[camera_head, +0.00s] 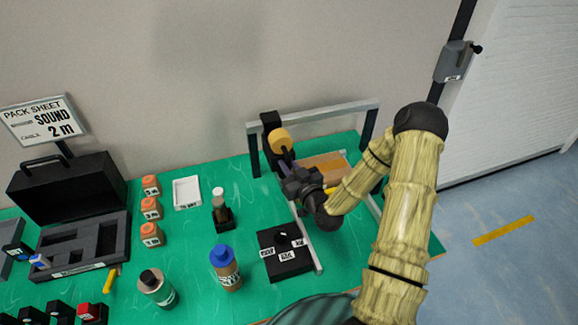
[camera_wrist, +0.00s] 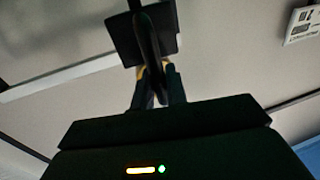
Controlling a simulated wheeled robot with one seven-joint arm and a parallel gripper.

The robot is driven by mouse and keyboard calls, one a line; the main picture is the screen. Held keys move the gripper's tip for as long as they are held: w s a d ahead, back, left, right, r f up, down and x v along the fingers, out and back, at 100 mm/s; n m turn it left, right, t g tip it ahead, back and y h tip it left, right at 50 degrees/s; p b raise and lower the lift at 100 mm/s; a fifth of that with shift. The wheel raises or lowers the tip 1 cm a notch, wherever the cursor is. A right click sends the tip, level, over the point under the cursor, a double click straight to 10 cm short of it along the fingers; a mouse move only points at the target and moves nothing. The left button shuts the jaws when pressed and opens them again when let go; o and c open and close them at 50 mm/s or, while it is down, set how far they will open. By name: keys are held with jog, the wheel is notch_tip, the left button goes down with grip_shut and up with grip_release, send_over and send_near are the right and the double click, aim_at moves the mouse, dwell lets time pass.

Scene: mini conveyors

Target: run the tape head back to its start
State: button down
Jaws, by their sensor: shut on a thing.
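The tape head (camera_head: 270,124) is a black block at the left end of a grey overhead rail, with a yellow tape roll (camera_head: 281,140) on it. In the wrist view, the black block (camera_wrist: 122,40) is straight ahead, with a dark curved bar in front of it. My gripper (camera_head: 286,163) is just below the roll in the head view, at the left end of the rail. In the wrist view its fingers (camera_wrist: 156,80) are close together, shut on the dark bar, which looks like the tape head's handle. The fingers hide most of the grip.
A brown carton (camera_head: 325,164) lies under the rail (camera_head: 322,113), partly behind my arm. A black switch box (camera_head: 285,262) stands in front. Bottles, orange-capped jars, a white tray (camera_head: 187,192) and a foam-lined case (camera_head: 82,245) fill the left of the green table.

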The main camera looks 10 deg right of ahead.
jog(key=shift+a, duration=0.1)
jog(key=c, duration=1.5)
grip_release()
jog(key=p+v, duration=0.8)
jog(key=v, duration=0.9)
jog(key=shift+s, duration=0.2)
jog(key=shift+r, duration=0.1)
